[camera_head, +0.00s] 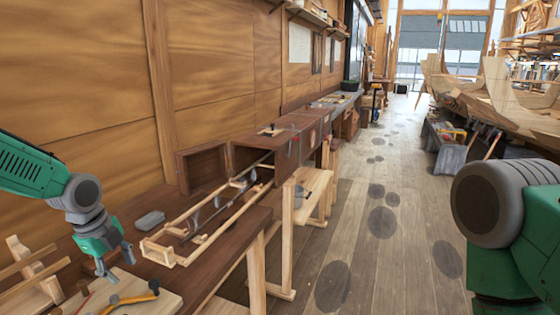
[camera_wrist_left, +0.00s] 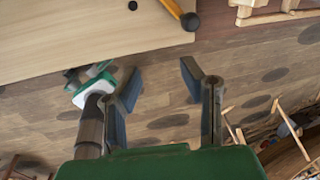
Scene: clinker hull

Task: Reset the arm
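My left arm comes in from the left in the head view, green and grey. Its gripper (camera_head: 116,264) hangs pointing down over the near end of the workbench (camera_head: 235,235). In the left wrist view the fingers (camera_wrist_left: 160,85) stand apart with nothing between them, so the gripper is open and empty. A tool with an orange-yellow handle (camera_head: 138,298) lies on a pale wooden board (camera_head: 165,302) close by the gripper. Both the tool (camera_wrist_left: 171,8) and the board (camera_wrist_left: 70,35) show beyond the fingers in the wrist view. My right arm (camera_head: 505,220) shows at the right edge; its gripper is out of view.
A grey block (camera_head: 150,220) and a long wooden frame (camera_head: 160,254) rest on the bench right of the gripper. A slatted wooden rack (camera_head: 38,268) stands left of it. A wooden wall (camera_head: 80,70) backs the bench. The plank floor (camera_head: 375,255) between bench and boat hull (camera_head: 500,95) is open.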

